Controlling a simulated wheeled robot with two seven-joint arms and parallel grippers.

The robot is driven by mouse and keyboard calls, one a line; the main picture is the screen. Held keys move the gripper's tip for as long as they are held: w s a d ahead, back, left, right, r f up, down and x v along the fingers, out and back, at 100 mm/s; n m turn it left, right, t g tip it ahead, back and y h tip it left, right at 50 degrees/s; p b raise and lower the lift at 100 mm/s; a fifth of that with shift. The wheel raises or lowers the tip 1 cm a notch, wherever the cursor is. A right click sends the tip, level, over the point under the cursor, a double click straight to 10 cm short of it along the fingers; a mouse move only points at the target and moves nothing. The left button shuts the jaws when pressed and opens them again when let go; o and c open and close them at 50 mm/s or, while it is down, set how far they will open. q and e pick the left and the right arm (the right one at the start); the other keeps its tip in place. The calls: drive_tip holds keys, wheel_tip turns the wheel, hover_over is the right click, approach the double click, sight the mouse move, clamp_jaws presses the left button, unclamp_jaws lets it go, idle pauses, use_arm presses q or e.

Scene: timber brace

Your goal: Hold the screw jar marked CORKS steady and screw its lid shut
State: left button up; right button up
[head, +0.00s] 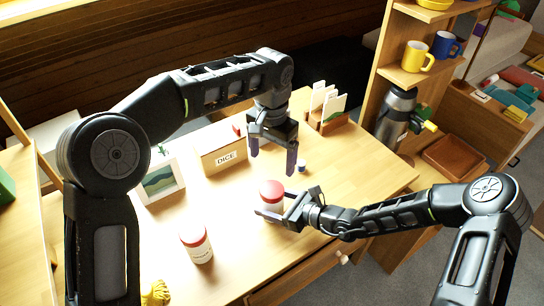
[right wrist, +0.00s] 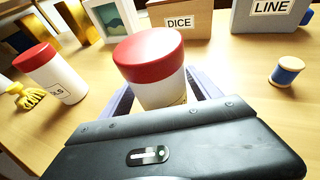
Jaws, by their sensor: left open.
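A white jar with a red lid (head: 271,189) stands upright on the table; its label is hidden. It also shows in the right wrist view (right wrist: 155,75), with the lid sitting on top; I cannot tell how tight it is. My right gripper (head: 279,208) has its fingers on either side of this jar's body, low down; whether they press on it is not clear. My left gripper (head: 272,160) is open and empty, pointing down above and behind the jar. A second red-lidded jar (head: 196,243) stands nearer the front; its partly visible label ends in "LS" (right wrist: 52,75).
A box marked DICE (head: 223,157) and a framed picture (head: 160,182) stand behind the jars. A blue spool (head: 301,166) stands right of my left gripper, near a card holder (head: 328,118). A yellow brush-like thing (head: 156,293) lies at the front left. The table's right part is clear.

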sight(282, 205)
drive_tip(key=shift+o, duration=1)
drive_tip(key=shift+s+d+r, duration=0.2)
drive_tip(key=shift+s+d, duration=0.1)
drive_tip(key=shift+d, duration=0.25)
drive_tip(key=b+v, duration=0.1)
drive_tip(key=v, duration=0.5)
drive_tip(key=shift+s+d+r, duration=0.1)
drive_tip(key=shift+s+d, duration=0.05)
drive_tip(key=shift+s, duration=0.05)
